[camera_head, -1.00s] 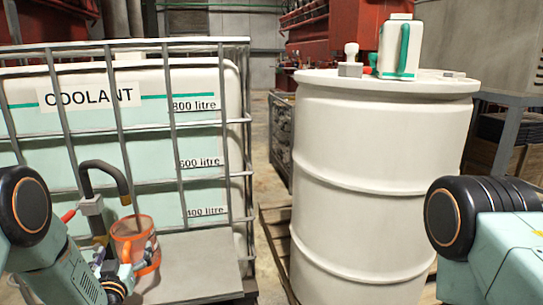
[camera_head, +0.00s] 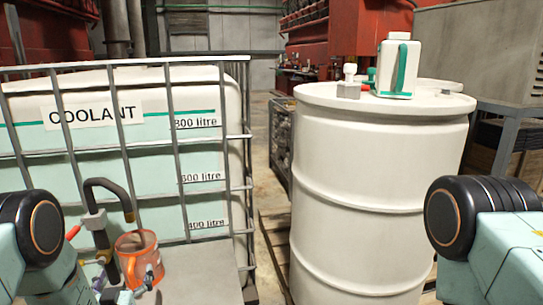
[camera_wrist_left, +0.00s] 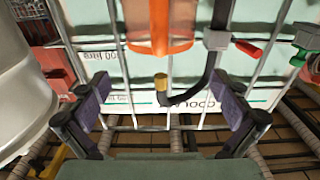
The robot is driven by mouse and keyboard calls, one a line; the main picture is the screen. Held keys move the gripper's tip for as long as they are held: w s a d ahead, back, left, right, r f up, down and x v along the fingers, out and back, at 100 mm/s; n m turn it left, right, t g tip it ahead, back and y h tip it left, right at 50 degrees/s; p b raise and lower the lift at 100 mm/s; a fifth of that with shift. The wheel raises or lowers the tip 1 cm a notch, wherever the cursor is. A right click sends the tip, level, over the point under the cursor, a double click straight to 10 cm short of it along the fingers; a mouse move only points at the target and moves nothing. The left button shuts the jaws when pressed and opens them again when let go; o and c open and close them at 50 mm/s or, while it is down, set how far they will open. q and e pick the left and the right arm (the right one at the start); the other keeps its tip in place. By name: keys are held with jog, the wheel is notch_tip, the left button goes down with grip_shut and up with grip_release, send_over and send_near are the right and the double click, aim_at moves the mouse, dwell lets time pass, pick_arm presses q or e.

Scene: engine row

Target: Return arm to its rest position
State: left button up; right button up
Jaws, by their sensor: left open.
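My left arm comes in from the lower left in the head view. Its gripper (camera_head: 132,284) is low in front of the orange jug (camera_head: 137,246), partly cut off by the bottom edge. In the left wrist view the two purple-padded fingers (camera_wrist_left: 160,108) are spread wide with nothing between them. The orange jug (camera_wrist_left: 160,30) shows beyond the fingers at the top of that view, apart from them. The black hose spout (camera_head: 108,188) curves down over the jug. My right arm shows only as a link at the right edge; its gripper is out of view.
The caged coolant tank (camera_head: 95,150) stands at left, with a grey shelf (camera_head: 205,275) before it. A large white drum (camera_head: 375,190) stands at centre right, carrying a white and green jug (camera_head: 396,70). A narrow gap of floor lies between tank and drum.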

pick_arm(q)
jog(key=shift+p+v, duration=0.45)
jog(key=shift+v, duration=1.3)
jog(key=shift+d, duration=0.1)
